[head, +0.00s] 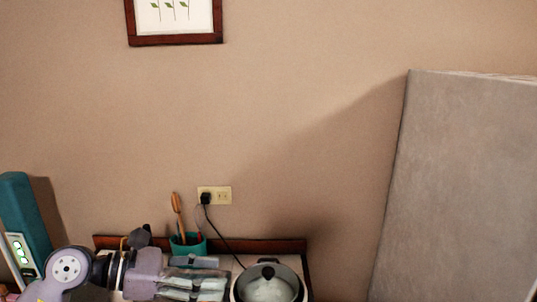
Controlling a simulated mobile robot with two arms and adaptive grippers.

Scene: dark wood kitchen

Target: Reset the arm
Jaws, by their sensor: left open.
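My left arm comes in from the lower left, lying nearly level along the bottom of the head view. My left gripper (194,281) points to the right, with its grey fingers over the counter. It is open, and I see nothing held in it. The fingers are left of a lidded pot (268,284), with a small gap between them in the picture. My right arm and right gripper are not in view.
A teal utensil cup (188,243) stands behind the gripper. A cord runs from the wall outlet (215,195) toward the pot. A teal box-like object (24,222) is at far left. A large grey panel (458,190) fills the right. A framed picture (174,42) hangs above.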

